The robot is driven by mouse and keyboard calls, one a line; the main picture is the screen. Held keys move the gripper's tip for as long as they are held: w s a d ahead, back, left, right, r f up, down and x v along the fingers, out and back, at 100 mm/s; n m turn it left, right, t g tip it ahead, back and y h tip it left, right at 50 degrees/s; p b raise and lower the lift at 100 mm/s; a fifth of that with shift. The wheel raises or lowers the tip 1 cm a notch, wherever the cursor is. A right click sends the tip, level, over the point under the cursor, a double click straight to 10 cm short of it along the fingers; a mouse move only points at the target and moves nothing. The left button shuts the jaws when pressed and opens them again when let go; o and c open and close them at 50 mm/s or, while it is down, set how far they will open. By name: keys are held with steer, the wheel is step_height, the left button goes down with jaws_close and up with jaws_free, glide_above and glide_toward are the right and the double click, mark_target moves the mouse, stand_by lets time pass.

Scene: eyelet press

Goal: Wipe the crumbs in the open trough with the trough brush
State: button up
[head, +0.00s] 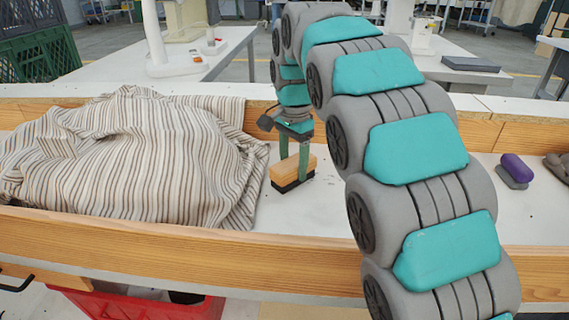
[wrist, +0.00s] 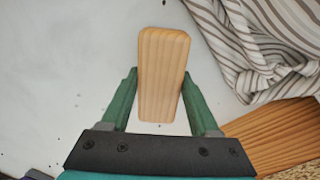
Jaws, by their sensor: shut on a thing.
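The trough brush, a wooden block (head: 289,171) with a dark underside, stands on the white floor of the open trough (head: 328,215). In the wrist view the block (wrist: 162,50) lies lengthwise between the green fingers. My gripper (head: 294,164) points down and is shut on the brush; it also shows in the wrist view (wrist: 160,76). The brush's dark underside appears to touch the floor. Crumbs (wrist: 78,97) show as a few tiny dark specks on the white floor around my gripper. My arm hides part of the trough to the right of the brush.
A striped cloth (head: 130,160) lies heaped in the trough left of the brush, close to it. Wooden walls (head: 180,255) bound the trough front and back. A purple object (head: 516,167) and grey stones (head: 558,166) lie at the right. A red bin (head: 140,306) stands below the front.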

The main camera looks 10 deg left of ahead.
steer(key=shift+d+f, duration=0.15)
steer(key=shift+d, duration=0.9)
steer(key=shift+d+f, duration=0.15)
steer(key=shift+d, duration=0.85)
jaws_close()
steer(key=shift+w+d+r, duration=0.15)
steer(key=shift+d, duration=1.55)
steer(key=shift+w+d+r, duration=0.15)
steer(key=shift+d, duration=1.5)
steer(key=shift+w+d+f, duration=0.1)
steer(key=shift+d+f, duration=0.05)
steer(key=shift+d, duration=1.65)
steer(key=shift+w+d, duration=0.1)
steer(key=shift+d, duration=1.55)
steer(key=shift+w+a, duration=0.1)
steer(key=shift+w, duration=0.85)
